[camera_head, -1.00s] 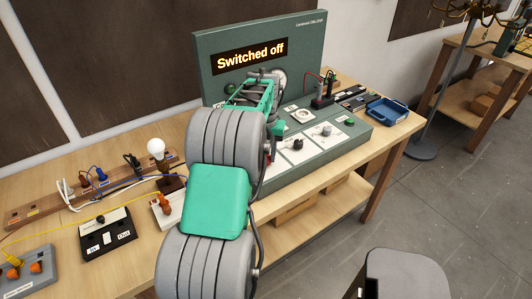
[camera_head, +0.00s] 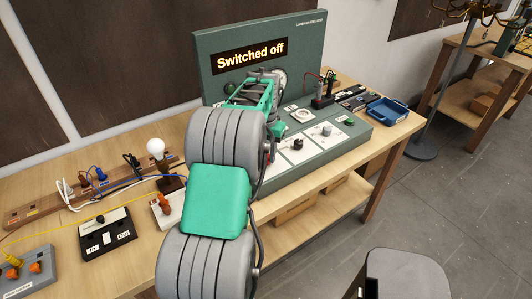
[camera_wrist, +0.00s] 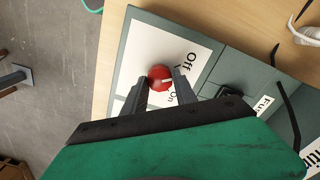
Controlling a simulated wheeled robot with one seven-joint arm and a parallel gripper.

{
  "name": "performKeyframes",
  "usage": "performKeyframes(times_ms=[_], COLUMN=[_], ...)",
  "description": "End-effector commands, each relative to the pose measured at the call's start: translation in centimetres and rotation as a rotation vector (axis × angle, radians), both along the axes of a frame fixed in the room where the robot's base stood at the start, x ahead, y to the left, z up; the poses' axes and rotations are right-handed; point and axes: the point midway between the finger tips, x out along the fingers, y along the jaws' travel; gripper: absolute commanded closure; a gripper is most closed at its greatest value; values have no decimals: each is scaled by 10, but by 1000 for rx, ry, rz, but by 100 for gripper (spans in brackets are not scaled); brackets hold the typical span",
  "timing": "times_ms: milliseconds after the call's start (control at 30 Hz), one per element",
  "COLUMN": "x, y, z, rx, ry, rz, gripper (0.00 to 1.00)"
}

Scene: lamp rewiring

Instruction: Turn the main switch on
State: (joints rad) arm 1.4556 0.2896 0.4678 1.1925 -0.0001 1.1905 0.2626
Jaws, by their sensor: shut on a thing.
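The main switch is a red round knob (camera_wrist: 157,73) with a pale mark, on a white plate (camera_wrist: 165,45) printed "Off" and "On". In the wrist view my gripper (camera_wrist: 160,78) has one finger on each side of the knob and is shut on it. The mark points roughly toward the labels; I cannot tell exactly which one. In the head view my arm hides the knob.
The panel's sloped desk (camera_head: 340,150) carries other knobs, a round socket and plugged leads to the right of my arm. A blue tray (camera_head: 388,111) stands at the table's right end. A lit-looking bulb (camera_head: 156,148), cables and small boxes lie to the left.

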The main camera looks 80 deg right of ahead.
Motion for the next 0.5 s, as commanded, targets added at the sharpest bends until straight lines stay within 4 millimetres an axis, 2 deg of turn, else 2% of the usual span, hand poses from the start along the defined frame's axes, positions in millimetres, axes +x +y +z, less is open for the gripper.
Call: performKeyframes(times_ms=[500], x=[0], y=[0], z=[0], rx=[1], ry=[0], rz=[-482], gripper=[100])
